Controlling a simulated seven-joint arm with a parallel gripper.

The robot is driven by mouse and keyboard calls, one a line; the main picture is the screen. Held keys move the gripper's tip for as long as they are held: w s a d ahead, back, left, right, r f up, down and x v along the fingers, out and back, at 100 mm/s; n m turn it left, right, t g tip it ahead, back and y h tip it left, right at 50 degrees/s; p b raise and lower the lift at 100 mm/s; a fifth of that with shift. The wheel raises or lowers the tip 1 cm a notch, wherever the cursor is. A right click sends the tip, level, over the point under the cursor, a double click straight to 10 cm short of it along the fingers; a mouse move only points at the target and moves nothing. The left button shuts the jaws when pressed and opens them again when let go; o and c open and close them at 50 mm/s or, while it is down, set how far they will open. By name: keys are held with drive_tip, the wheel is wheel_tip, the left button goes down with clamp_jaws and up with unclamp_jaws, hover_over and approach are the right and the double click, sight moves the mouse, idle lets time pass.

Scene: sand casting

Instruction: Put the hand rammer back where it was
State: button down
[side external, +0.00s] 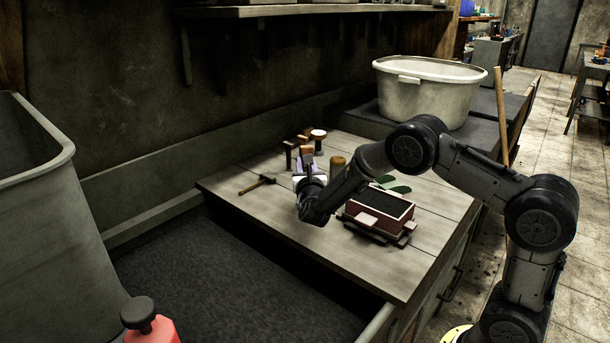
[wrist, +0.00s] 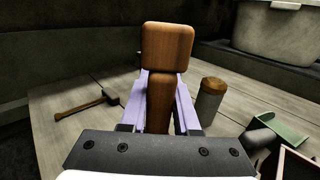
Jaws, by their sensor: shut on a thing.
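The hand rammer, a wooden piece with a blocky head (wrist: 168,43) and a narrower shaft, stands upright between the lilac fingers of my gripper (wrist: 163,100) in the wrist view. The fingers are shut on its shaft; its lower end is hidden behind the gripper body. In the side external view my gripper (side external: 307,165) is at the back of the wooden bench, with the rammer's head (side external: 306,149) above the fingers. I cannot tell whether the rammer touches the bench.
A hammer (side external: 257,185) lies to the left. A wooden-topped cylinder (wrist: 210,98) stands to the right. A white-topped tool (side external: 318,136) stands behind. A red moulding box (side external: 372,214) is at the front right, near green pieces (side external: 393,184). The bench's left front is clear.

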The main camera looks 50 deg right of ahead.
drive_tip(key=shift+w+f, duration=0.15)
drive_tip(key=shift+f, duration=0.7)
drive_tip(key=shift+w+f, duration=0.1)
drive_tip(key=shift+f, duration=0.75)
drive_tip(key=shift+f, duration=0.15)
drive_tip(key=c, duration=0.6)
unclamp_jaws()
drive_tip(key=shift+f, duration=0.1)
drive_tip(key=shift+c, duration=0.2)
